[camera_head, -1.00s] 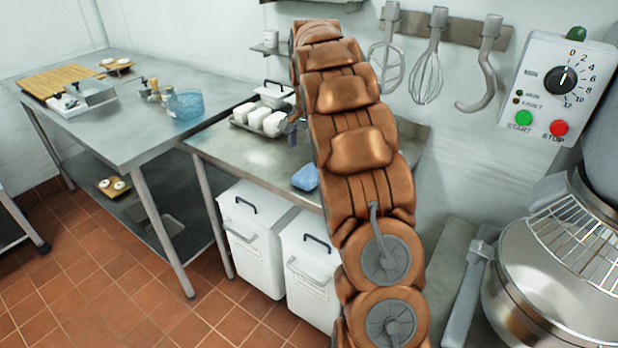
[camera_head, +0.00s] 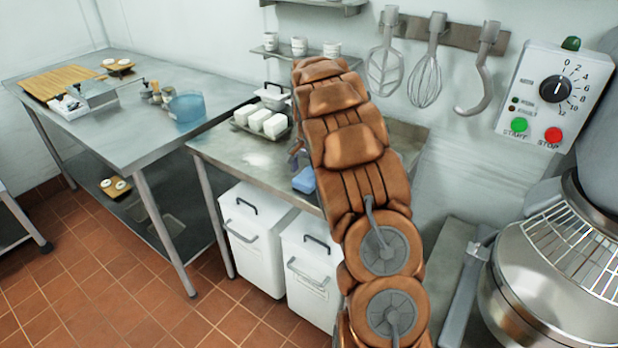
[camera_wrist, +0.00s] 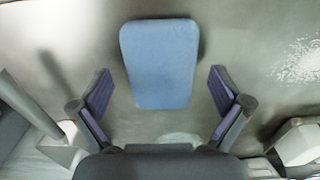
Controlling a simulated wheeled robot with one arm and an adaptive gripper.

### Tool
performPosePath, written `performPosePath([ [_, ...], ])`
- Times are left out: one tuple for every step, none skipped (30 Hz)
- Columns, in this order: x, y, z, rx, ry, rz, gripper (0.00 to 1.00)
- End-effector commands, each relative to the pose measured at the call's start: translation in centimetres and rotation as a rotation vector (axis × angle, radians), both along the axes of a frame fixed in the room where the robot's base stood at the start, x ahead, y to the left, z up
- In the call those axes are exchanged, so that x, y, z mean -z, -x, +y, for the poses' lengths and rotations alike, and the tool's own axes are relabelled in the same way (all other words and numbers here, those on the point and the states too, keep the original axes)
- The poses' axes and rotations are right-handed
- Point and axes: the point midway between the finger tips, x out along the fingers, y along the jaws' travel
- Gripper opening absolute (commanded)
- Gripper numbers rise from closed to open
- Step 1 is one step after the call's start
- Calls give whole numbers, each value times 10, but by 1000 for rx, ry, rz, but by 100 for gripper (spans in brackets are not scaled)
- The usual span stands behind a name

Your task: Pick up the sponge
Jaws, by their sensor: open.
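A blue sponge (camera_head: 305,180) lies flat on the metal table (camera_head: 225,150), partly hidden behind my arm in the head view. In the wrist view the sponge (camera_wrist: 160,62) lies at the top centre, ahead of the fingertips and between their lines. My gripper (camera_wrist: 160,90) is open and empty, with one purple-padded finger on each side. In the head view only a bit of my gripper (camera_head: 296,155) shows beside my arm, above the table and just up-left of the sponge.
A tray with white blocks (camera_head: 262,120) and a lidded white container (camera_head: 273,95) stand behind on the same table. White bins (camera_head: 255,235) stand below it. A white powdery patch (camera_wrist: 300,60) lies right of the sponge in the wrist view.

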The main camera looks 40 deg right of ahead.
Motion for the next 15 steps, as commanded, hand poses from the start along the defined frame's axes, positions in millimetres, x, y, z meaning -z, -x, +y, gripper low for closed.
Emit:
performPosePath([
  [0,0,0,0,1,-1,100],
  [0,0,0,0,1,-1,100],
  [0,0,0,0,1,-1,100],
  [0,0,0,0,1,-1,100],
  [0,0,0,0,1,-1,98],
  [0,0,0,-1,1,-1,94],
  [-1,0,0,-1,1,-1,91],
  [-1,0,0,-1,1,-1,88],
  [-1,0,0,-1,1,-1,83],
  [-1,0,0,-1,1,-1,80],
  [-1,0,0,-1,1,-1,77],
  [-1,0,0,-1,2,-2,73],
  [-1,0,0,-1,1,-1,70],
  [-1,0,0,-1,1,-1,67],
  [-1,0,0,-1,1,-1,62],
])
